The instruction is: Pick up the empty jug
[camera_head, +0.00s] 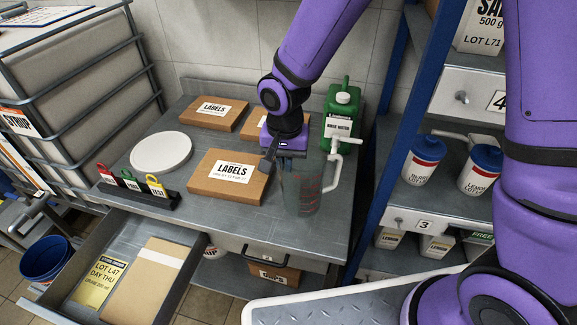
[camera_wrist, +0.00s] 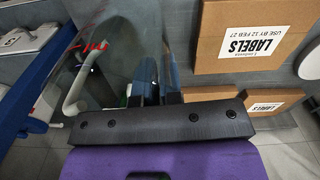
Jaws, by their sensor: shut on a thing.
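The empty jug (camera_head: 301,188) is clear with red markings and a white handle. It stands upright at the front right of the steel table (camera_head: 318,226) in the head view; I cannot tell whether its base touches the tabletop. My gripper (camera_head: 286,158) comes down on the jug's rim from above and is shut on it. In the wrist view the jug's clear wall (camera_wrist: 112,45) runs up to my gripper (camera_wrist: 158,95). The fingertips are partly hidden behind the gripper's dark body.
A green jug (camera_head: 342,115) stands behind. Cardboard label boxes (camera_head: 228,175) lie to the left, with a white round lid (camera_head: 161,151) and a rack of tags (camera_head: 135,190). A drawer (camera_head: 185,290) is open in front. A blue-posted shelf (camera_head: 387,130) stands close on the right.

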